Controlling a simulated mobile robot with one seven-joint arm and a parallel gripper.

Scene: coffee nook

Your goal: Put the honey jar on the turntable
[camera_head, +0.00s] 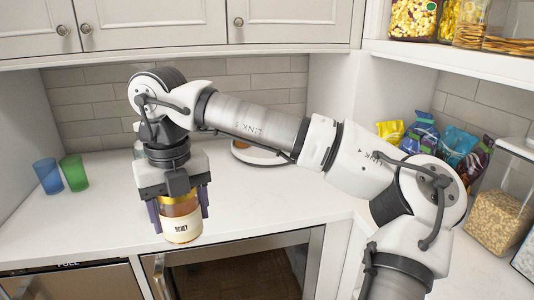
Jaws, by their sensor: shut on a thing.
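The honey jar (181,222) is a glass jar of amber honey with a gold lid and a cream label reading HONEY. My gripper (178,213) points down and is shut around the jar, one finger on each side. The jar is upright near the counter's front edge; I cannot tell whether its base touches the counter. A round white turntable (262,158) lies at the back of the counter, behind my arm and to the right of the jar. My arm hides part of it, and a small brownish thing shows on it.
Blue and green cups (47,176) (74,172) stand at the left. A clear bottle (138,139) is partly hidden behind my gripper. Snack bags (424,132) and a cereal container (497,215) stand at the right. Cabinets (150,22) hang above. The middle counter is clear.

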